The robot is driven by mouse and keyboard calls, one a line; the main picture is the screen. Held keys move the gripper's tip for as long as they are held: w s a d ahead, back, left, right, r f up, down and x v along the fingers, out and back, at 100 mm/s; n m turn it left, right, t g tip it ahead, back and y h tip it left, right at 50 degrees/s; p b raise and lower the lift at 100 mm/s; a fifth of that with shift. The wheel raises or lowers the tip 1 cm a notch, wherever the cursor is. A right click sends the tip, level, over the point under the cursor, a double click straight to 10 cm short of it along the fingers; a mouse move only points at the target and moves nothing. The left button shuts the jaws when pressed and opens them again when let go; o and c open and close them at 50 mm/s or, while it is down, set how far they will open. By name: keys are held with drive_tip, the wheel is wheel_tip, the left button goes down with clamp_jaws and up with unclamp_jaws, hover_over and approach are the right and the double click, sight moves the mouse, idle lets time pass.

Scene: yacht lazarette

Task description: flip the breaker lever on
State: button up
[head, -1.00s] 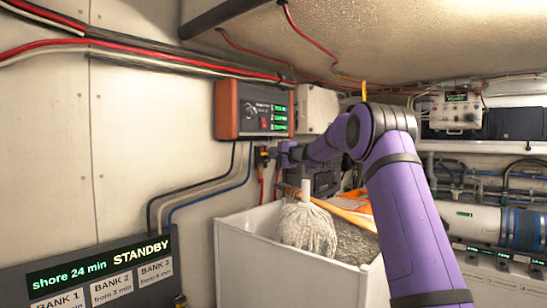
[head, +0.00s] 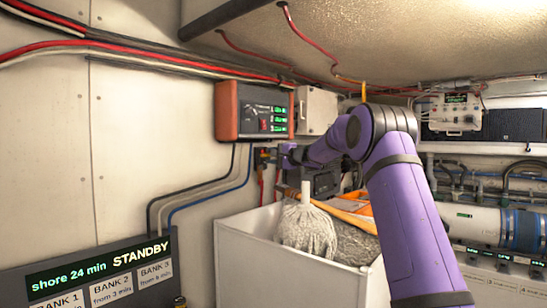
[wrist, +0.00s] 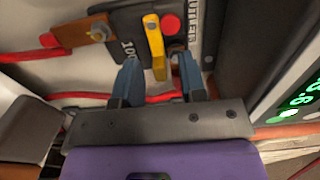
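The breaker (wrist: 138,38) is a black block with white lettering, seen at the top of the wrist view. Its yellow lever (wrist: 155,45) points down toward my gripper (wrist: 160,82). My gripper is open, with one blue-grey finger on each side of the lever's lower end. I see gaps between the lever and both fingers, and nothing is held. In the head view my purple arm reaches to the wall below the orange-and-grey charger box, and my gripper (head: 268,155) is small there.
Red cables (wrist: 60,54) run to the breaker's terminals. The charger box (head: 254,110) with green readouts hangs just above my gripper. A white bin (head: 285,262) holding a mop (head: 308,228) stands below the arm. A display panel (head: 95,270) reads STANDBY.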

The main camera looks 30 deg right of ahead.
drive_tip(key=v, duration=1)
drive_tip(key=shift+s, duration=0.3)
drive_tip(key=shift+d, duration=0.1)
drive_tip(key=s+a+f+n+g, duration=0.1)
drive_tip(key=s+a+n+g, duration=0.3)
drive_tip(key=s+a, duration=0.8)
drive_tip(key=s+a+f+n+g, duration=0.1)
drive_tip(key=s+a+n+g, duration=0.35)
drive_tip(key=s+a, duration=0.7)
drive_tip(key=s+a+f+n+g+h, duration=0.1)
drive_tip(key=s+f+h, duration=0.1)
drive_tip(key=s, duration=0.6)
drive_tip(key=s+a+f+n+g+h, duration=0.1)
drive_tip(key=s+f+n+h, duration=0.1)
drive_tip(key=s+f, duration=0.3)
drive_tip(key=s+a+f+n+g+h, duration=0.1)
drive_tip(key=s+f, duration=0.3)
drive_tip(key=s, duration=0.8)
drive_tip(key=shift+s+a+f+n+h, duration=0.15)
drive_tip(key=shift+s+f+n+h, duration=0.1)
drive_tip(key=shift+n+h, duration=0.4)
